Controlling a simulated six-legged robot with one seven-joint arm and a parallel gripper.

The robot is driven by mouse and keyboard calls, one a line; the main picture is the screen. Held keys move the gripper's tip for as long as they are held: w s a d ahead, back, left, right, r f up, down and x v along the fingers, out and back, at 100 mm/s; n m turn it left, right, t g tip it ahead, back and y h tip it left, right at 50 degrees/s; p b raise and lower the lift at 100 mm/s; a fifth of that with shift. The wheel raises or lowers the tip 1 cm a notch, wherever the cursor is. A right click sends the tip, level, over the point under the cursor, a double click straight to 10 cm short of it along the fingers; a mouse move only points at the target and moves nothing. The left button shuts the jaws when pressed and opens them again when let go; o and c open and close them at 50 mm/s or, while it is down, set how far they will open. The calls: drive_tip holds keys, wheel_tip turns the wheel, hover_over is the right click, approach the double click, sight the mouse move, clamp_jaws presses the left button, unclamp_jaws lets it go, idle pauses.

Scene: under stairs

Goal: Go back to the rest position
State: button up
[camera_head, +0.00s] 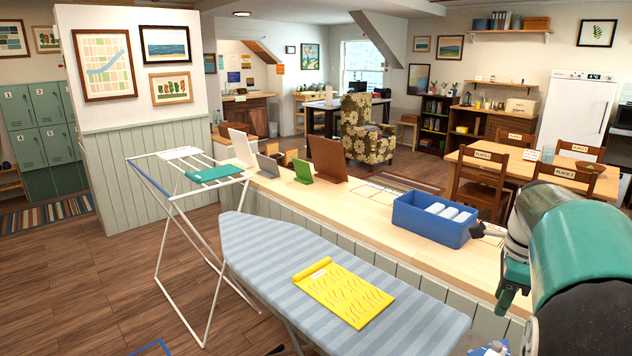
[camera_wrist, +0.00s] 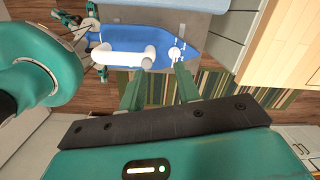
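My gripper (camera_wrist: 159,70) shows in the wrist view with two green fingers apart and nothing between them. Behind the fingers are blue and white parts of my own body and a striped rug. In the head view my arm, green and black, fills the lower right, close to the camera. The gripper's fingertips cannot be made out clearly there. The arm hides part of the counter's right end.
A white drying rack (camera_head: 170,205) stands left. Wooden floor (camera_head: 60,275) is clear at left.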

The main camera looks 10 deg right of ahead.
drive_tip(key=s+a+n+t, duration=0.1)
drive_tip(key=s+a+n, duration=0.4)
drive_tip(key=a+n, duration=0.3)
drive_tip(key=s+a+f+n+t, duration=0.1)
drive_tip(key=s+a+n+t, duration=0.1)
drive_tip(key=s+a+n, duration=0.3)
drive_tip(key=s+a+n+t, duration=0.1)
drive_tip(key=s+a+n, duration=0.4)
drive_tip(key=a+n, duration=0.7)
drive_tip(key=shift+s+a+f+t, duration=0.25)
drive_tip(key=shift+s+a+t, duration=0.05)
drive_tip(key=shift+a, duration=0.35)
drive_tip(key=shift+d, duration=0.15)
